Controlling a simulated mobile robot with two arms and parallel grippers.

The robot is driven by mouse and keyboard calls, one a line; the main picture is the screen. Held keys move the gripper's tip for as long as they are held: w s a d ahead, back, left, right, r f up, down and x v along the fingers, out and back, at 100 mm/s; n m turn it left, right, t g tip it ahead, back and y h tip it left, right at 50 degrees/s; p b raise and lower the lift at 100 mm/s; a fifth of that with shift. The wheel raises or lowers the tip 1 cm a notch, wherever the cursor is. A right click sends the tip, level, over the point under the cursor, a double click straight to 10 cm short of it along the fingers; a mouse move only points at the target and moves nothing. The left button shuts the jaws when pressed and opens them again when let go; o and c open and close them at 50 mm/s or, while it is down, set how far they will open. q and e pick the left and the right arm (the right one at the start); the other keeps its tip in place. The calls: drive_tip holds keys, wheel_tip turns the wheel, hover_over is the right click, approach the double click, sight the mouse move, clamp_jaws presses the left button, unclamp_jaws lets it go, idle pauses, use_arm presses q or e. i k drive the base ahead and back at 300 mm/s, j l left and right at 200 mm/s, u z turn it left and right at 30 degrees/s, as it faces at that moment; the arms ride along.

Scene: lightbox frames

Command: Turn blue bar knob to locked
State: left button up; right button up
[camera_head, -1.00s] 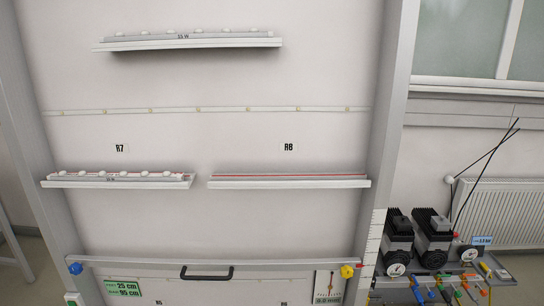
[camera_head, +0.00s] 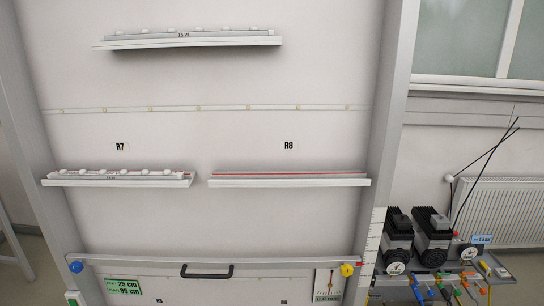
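The blue bar knob (camera_head: 76,267) is small and sits at the left end of a horizontal grey bar (camera_head: 140,260) low on the frame. Its turn position is too small to tell. A yellow knob (camera_head: 347,270) sits at the bar's right end. A black handle (camera_head: 208,271) is fixed between them on the bar. Neither of my grippers shows in the head view.
Shelves with white pieces hang at the top (camera_head: 190,40) and at the left under R7 (camera_head: 118,179). The shelf under R8 (camera_head: 289,181) looks empty. A green label (camera_head: 124,287) hangs below the bar. Black motors (camera_head: 433,235) and coloured tools stand at the right.

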sight(76, 267)
drive_tip(key=u, duration=1.4)
